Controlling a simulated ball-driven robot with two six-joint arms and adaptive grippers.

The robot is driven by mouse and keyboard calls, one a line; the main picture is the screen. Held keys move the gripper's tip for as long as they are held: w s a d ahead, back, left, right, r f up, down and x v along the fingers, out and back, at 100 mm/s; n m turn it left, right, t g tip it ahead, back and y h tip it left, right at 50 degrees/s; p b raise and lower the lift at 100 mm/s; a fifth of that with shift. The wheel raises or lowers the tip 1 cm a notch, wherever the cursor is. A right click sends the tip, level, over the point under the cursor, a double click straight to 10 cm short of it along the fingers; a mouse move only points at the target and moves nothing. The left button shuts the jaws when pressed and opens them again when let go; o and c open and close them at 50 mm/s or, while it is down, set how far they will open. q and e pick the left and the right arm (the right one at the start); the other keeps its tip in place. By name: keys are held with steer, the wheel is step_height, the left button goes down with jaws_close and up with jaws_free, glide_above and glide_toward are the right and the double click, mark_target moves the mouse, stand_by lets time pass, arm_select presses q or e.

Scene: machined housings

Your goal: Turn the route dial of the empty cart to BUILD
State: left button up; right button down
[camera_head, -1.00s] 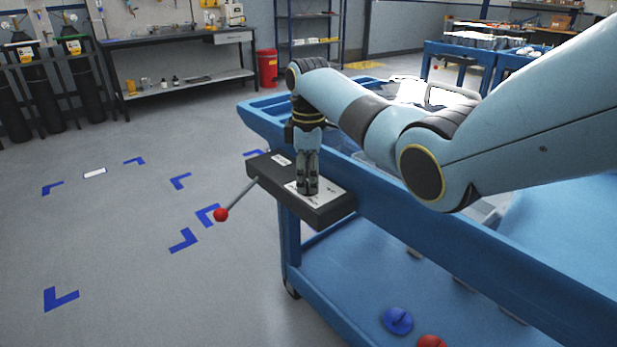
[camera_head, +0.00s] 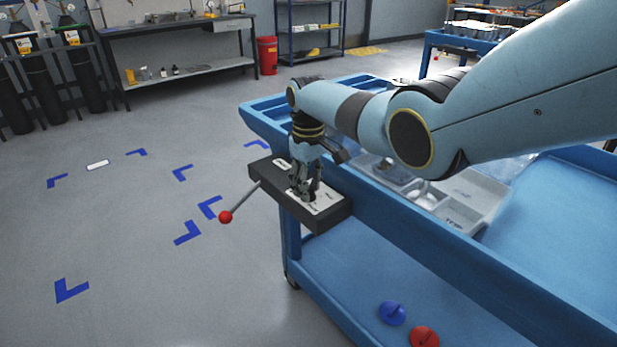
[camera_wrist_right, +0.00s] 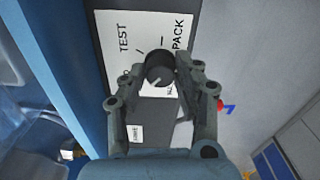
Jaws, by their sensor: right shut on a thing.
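The route dial (camera_wrist_right: 159,66) is a dark round knob on a white label plate (camera_wrist_right: 120,30). The plate reads TEST and PACK in the right wrist view; another label is partly hidden by a finger. A pale mark on the knob points to the lower left, towards my gripper. My right gripper (camera_head: 304,192) is shut on the dial from above, a finger on each side of it. The dial is hidden by the fingers in the head view. The dark control box (camera_head: 330,215) is fixed to the end of the blue cart (camera_head: 430,240). My left gripper is out of view.
A lever with a red knob (camera_head: 225,217) sticks out from the box. A grey compartment tray (camera_head: 468,193) sits on the cart top. A blue disc (camera_head: 392,313) and a red disc (camera_head: 424,337) lie on the lower shelf.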

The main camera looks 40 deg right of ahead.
steer(key=shift+m+p, duration=0.6)
steer(key=shift+m, duration=1.3)
steer(key=c, duration=0.9)
jaws_free()
steer(key=shift+c, duration=0.2)
steer(key=shift+r, duration=0.1)
step_height(320, 180, up, 12)
